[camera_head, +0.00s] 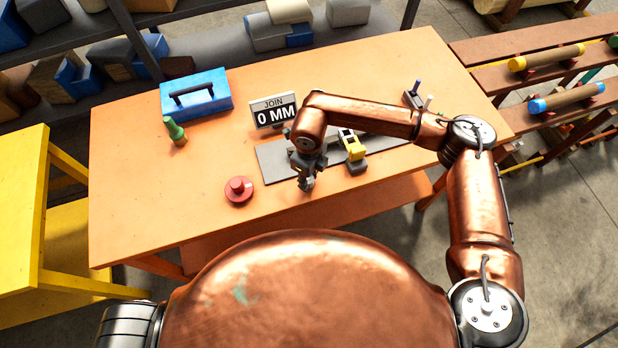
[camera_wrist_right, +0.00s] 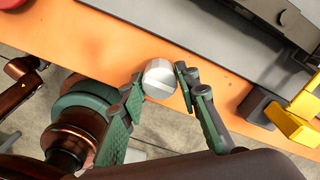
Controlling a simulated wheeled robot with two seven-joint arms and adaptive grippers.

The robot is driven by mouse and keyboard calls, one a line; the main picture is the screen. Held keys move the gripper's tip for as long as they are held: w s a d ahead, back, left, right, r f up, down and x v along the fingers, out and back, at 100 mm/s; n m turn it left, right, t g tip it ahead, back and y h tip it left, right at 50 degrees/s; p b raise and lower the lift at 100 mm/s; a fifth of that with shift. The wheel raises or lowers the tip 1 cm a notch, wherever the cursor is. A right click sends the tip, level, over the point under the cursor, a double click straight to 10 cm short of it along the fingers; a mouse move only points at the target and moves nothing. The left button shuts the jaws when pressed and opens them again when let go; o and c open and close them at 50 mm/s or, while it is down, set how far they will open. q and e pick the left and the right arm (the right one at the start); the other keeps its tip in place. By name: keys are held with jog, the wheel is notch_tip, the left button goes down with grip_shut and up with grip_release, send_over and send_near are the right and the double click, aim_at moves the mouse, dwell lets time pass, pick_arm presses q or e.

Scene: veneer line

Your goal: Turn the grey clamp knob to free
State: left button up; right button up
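My right gripper (camera_head: 307,184) reaches down at the front edge of the long grey plate (camera_head: 272,164) on the orange bench. In the right wrist view its two green-grey fingers (camera_wrist_right: 160,84) stand close on either side of a grey, faceted round knob (camera_wrist_right: 160,75), with no clear gap. They appear shut on it. In the head view the gripper and arm hide the knob. A display (camera_head: 274,111) behind the plate reads "JOIN 0 MM". My left gripper is not in view.
A yellow-topped grey part (camera_head: 352,145) sits right of the gripper; its yellow piece shows in the wrist view (camera_wrist_right: 290,124). A red round knob (camera_head: 239,189) lies left. A green-topped piece (camera_head: 175,131) and blue toolbox (camera_head: 197,96) stand farther back. The left front bench is clear.

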jog(key=o, duration=0.4)
notch_tip(320, 180, up, 12)
dwell(0.6)
dwell(0.4)
